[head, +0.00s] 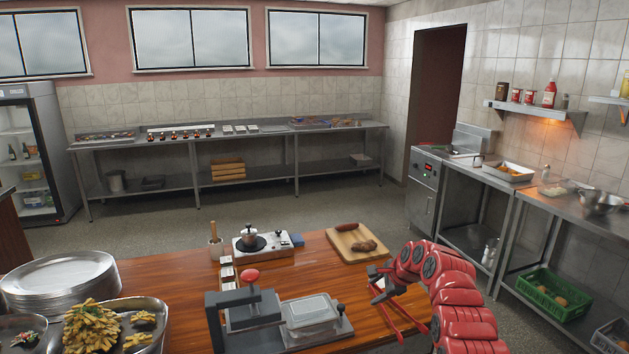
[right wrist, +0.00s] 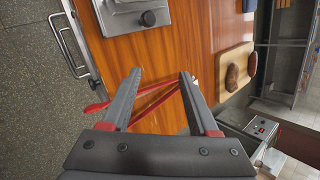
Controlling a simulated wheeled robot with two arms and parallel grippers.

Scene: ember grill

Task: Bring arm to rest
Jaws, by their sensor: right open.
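My right arm (head: 468,318), red and jointed, comes in from the lower right of the head view and bends over the right end of the wooden counter. Its gripper (head: 378,281) hangs over the counter there, partly hidden by the arm. In the right wrist view the gripper (right wrist: 160,77) has its two dark fingers spread apart with nothing held between them. A pair of red tongs (right wrist: 152,104) shows beyond and between the fingers, apparently lying on the counter. The tongs also show in the head view (head: 400,318), just below the gripper. My left gripper is not in view.
The wooden counter (head: 185,287) holds a press with a red knob (head: 250,276), a lidded tray (head: 310,311), a burner with a pot (head: 262,250) and a cutting board (head: 345,254) with sausage and potato-like food. A plate stack (head: 60,282) stands left. Floor behind is clear.

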